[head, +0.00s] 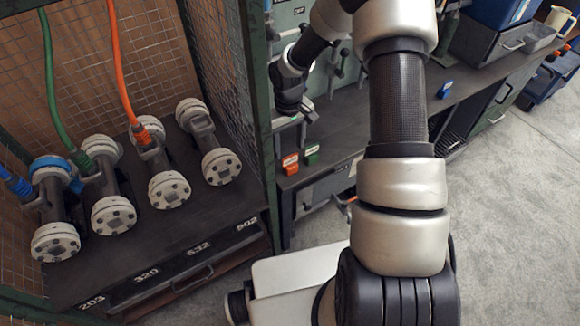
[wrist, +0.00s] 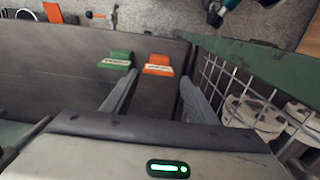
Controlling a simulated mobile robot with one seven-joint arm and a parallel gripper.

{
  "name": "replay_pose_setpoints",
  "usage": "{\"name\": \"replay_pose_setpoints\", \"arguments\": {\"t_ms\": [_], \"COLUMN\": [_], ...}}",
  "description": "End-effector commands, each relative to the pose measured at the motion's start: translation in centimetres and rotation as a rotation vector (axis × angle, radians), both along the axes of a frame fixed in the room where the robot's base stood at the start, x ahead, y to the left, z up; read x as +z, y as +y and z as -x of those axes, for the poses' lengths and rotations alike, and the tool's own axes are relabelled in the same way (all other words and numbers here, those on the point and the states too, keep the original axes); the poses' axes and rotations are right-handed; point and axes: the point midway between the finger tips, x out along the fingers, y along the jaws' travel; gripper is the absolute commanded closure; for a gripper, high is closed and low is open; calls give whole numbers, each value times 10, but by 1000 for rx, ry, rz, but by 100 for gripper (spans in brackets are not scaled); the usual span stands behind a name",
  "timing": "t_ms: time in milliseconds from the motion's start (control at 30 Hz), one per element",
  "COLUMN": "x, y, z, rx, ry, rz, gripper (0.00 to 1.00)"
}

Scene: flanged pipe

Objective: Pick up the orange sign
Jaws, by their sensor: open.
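The orange sign (head: 291,164) is a small orange block with a pale label on its sloped front. It stands on the dark worktop, near the edge beside the green cage post. It also shows in the wrist view (wrist: 158,66), beyond my fingertips and between their lines. My gripper (wrist: 159,79) is open and empty, its two fingers pointing toward the sign. In the head view my gripper (head: 291,124) hangs above the worktop, just behind the orange sign in the picture. I see no contact with the sign.
A similar green sign (head: 312,153) stands close to the orange one, left of it in the wrist view (wrist: 117,59). A blue sign (head: 446,89) is farther along the worktop. A green-framed mesh cage (wrist: 240,75) with several flanged pipes (head: 168,189) stands close beside my gripper.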

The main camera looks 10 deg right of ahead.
Motion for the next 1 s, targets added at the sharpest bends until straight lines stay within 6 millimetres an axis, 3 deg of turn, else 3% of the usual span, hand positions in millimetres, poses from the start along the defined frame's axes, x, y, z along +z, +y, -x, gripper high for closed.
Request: {"name": "replay_pose_setpoints", "arguments": {"t_ms": [167, 400, 667, 867, 1000], "x": [-14, -49, -52, -52, -52], "y": [-2, -3, -4, -4, -4], "z": [1, 2, 1, 1, 1], "rx": [1, 1, 0, 0, 0], "ry": [2, 2, 0, 0, 0], "rz": [0, 0, 1, 0, 0], "gripper": [47, 47, 47, 79, 81]}}
